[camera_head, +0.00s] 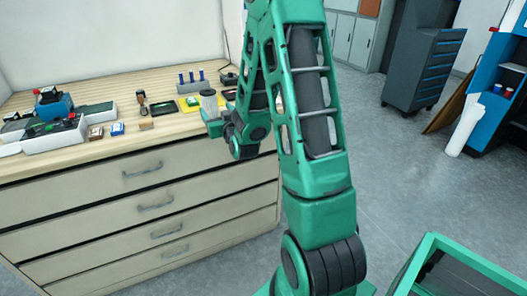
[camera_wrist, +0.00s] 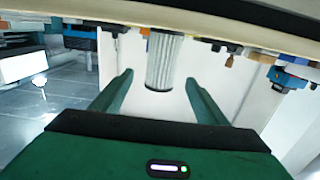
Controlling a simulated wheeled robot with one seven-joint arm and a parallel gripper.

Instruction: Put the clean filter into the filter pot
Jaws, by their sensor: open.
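A white pleated cylindrical filter (camera_wrist: 165,62) with a dark end cap shows in the wrist view. It also shows in the head view as a pale cylinder (camera_head: 209,101) at the front right of the wooden worktop. My gripper (camera_wrist: 158,78) is open, with one green finger on each side of the filter in the picture. Gaps show between the filter and both fingers. In the head view my gripper (camera_head: 213,124) is at the worktop's front edge, partly hidden by my arm. A dark round item (camera_head: 229,78) behind the filter may be the filter pot, but I cannot tell.
The wooden worktop (camera_head: 165,138) sits on a drawer cabinet (camera_head: 150,205). A grey block with blue-topped pegs (camera_head: 191,82), a stamp (camera_head: 143,109), a green pad (camera_head: 163,108) and a grey bin (camera_head: 55,135) stand left of the filter.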

